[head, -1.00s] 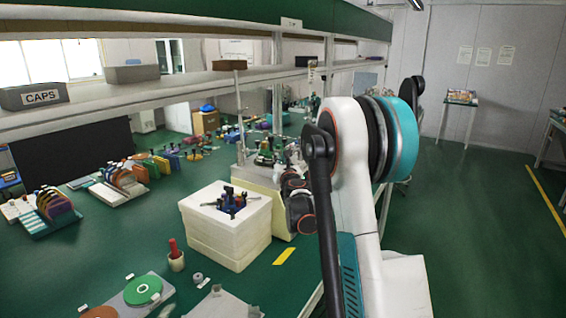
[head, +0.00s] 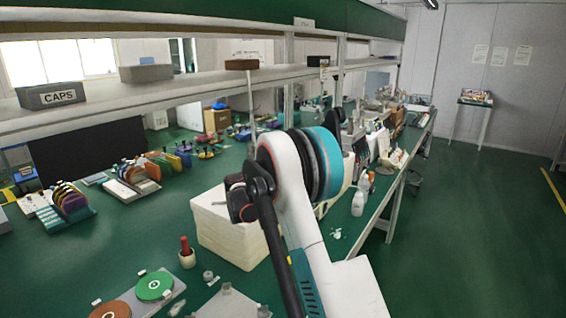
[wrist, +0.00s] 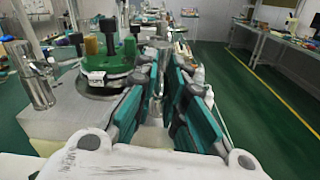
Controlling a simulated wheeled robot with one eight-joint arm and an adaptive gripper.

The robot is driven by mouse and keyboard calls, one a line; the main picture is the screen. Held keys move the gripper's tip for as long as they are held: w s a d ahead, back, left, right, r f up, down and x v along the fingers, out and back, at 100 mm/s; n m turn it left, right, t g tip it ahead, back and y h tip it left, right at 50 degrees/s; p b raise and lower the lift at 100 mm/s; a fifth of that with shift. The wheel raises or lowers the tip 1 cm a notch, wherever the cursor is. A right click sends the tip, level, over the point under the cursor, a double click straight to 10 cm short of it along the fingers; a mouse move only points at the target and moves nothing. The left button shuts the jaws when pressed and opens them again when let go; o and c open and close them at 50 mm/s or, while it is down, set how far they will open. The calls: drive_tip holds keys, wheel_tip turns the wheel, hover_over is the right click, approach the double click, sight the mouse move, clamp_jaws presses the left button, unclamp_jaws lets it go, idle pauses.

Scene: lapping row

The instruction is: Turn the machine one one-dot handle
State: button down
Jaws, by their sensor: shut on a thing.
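My gripper (wrist: 165,85) shows in the wrist view with its two teal-padded fingers close together. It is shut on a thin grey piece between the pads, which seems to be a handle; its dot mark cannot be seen. Left of the fingers is a machine with a green round plate (wrist: 117,72) carrying black knobs and a yellowish block. A shiny steel cylinder (wrist: 36,85) stands left of it on a pale top. In the head view my arm hides the gripper and the handle.
A white block (head: 225,235) stands on the green bench beside my arm. A red-handled tool in a cup (head: 187,255) and green and brown discs (head: 155,286) are in front. Bottles (head: 358,201) stand on the bench right of my arm. Free floor (head: 455,230) lies at right.

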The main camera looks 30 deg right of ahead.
drive_tip(key=shift+w+f+m+g, duration=0.1)
drive_tip(key=shift+m+g, duration=0.2)
drive_tip(key=c, duration=1.6)
unclamp_jaws()
drive_tip(key=shift+a, duration=0.15)
drive_tip(key=v, duration=1.1)
drive_tip(key=shift+a+f, duration=0.1)
drive_tip(key=shift+a, duration=0.25)
